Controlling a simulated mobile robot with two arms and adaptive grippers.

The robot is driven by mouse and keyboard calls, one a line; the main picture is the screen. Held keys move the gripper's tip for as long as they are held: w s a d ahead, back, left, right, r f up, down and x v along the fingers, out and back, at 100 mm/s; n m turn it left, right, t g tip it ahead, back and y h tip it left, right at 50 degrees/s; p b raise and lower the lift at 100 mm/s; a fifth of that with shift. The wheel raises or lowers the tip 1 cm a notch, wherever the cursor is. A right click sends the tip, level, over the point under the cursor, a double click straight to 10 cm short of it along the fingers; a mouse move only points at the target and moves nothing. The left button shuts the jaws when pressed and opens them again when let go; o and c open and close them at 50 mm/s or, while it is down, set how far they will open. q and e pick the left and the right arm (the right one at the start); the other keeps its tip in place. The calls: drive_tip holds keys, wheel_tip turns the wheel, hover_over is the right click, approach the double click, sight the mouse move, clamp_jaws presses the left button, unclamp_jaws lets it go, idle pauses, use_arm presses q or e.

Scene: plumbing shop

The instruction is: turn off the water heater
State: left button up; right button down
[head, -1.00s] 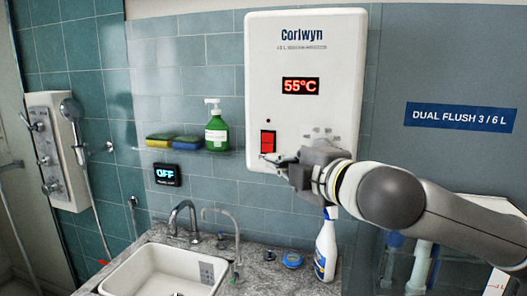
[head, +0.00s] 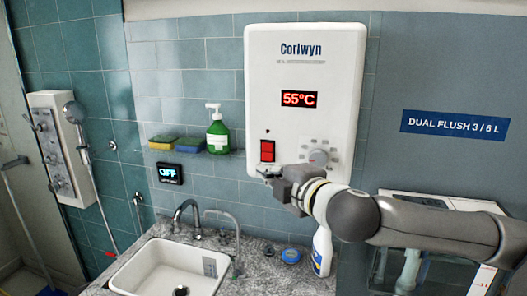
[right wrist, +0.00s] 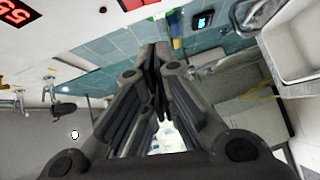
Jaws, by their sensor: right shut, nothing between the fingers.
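The white Corlwyn water heater (head: 306,60) hangs on the tiled wall. Its red display (head: 299,99) is lit and reads 55°C. My right gripper (head: 264,175) is shut and empty, just below the switch, with a small gap in the picture. Its closed fingers also show in the right wrist view (right wrist: 155,52), where the red switch (right wrist: 136,4) is cut by the top edge. My left gripper is out of view.
A green soap bottle (head: 217,131) and sponges (head: 190,145) sit on a shelf. Below are a sink (head: 150,272), a faucet (head: 187,215) and a white spray bottle (head: 322,250) on the stone counter.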

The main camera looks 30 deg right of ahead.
sight(263, 161)
drive_tip(key=shift+w+d+f+p, duration=0.25)
drive_tip(key=shift+w+d+p, duration=0.35)
drive_tip(key=shift+w, duration=0.8)
drive_tip(key=shift+w+d+f+p, duration=0.25)
drive_tip(key=shift+w+d+p, duration=0.3)
drive_tip(key=shift+w, duration=0.85)
drive_tip(key=shift+w+d+f+p, duration=0.25)
drive_tip(key=shift+w+d+p, duration=0.35)
drive_tip(key=shift+w, duration=0.8)
drive_tip(key=shift+a, duration=0.1)
